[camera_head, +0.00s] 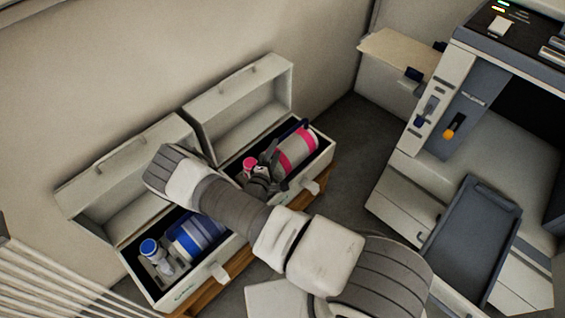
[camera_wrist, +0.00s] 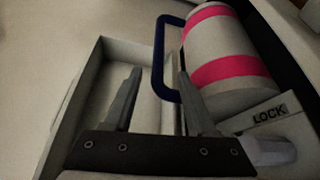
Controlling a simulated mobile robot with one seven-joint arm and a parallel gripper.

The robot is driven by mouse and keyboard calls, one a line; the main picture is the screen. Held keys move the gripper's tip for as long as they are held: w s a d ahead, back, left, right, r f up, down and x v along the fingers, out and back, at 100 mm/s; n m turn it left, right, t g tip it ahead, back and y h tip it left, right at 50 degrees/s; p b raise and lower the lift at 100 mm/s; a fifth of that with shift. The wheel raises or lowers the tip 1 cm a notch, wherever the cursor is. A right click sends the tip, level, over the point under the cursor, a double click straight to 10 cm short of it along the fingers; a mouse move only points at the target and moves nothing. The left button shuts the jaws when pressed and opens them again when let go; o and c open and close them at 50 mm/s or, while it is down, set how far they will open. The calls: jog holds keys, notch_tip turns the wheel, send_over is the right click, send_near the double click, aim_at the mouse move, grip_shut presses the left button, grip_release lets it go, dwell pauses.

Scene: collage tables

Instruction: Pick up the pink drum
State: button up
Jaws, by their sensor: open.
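The pink drum (camera_head: 294,152) is a pale cylinder with two pink bands, lying in the right open white box (camera_head: 322,150). It also shows at the upper right of the wrist view (camera_wrist: 225,50), with a dark blue handle (camera_wrist: 159,55) on its left side. My gripper (camera_head: 270,156) is over the right box, just left of the drum. In the wrist view my gripper (camera_wrist: 159,72) has its fingers apart and nothing held. The handle's long bar appears between the fingertips; I cannot tell whether it is at their depth. The right fingertip overlaps the drum's edge in the picture.
A pink-capped item (camera_head: 249,163) is beside my gripper. The left open box (camera_head: 155,300) holds a blue drum (camera_head: 196,236) and a blue-capped bottle (camera_head: 150,250). Raised lids (camera_head: 240,105) stand behind. A grey machine (camera_head: 480,140) with a tray (camera_head: 470,245) is at right.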

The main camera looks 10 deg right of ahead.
jog(key=b+x, duration=0.2)
jog(key=x, duration=0.3)
jog(key=shift+a, duration=0.1)
jog(key=shift+r, duration=0.1)
grip_shut()
jog(key=shift+w+a, duration=0.1)
dwell(1.0)
jog(key=shift+r, duration=0.2)
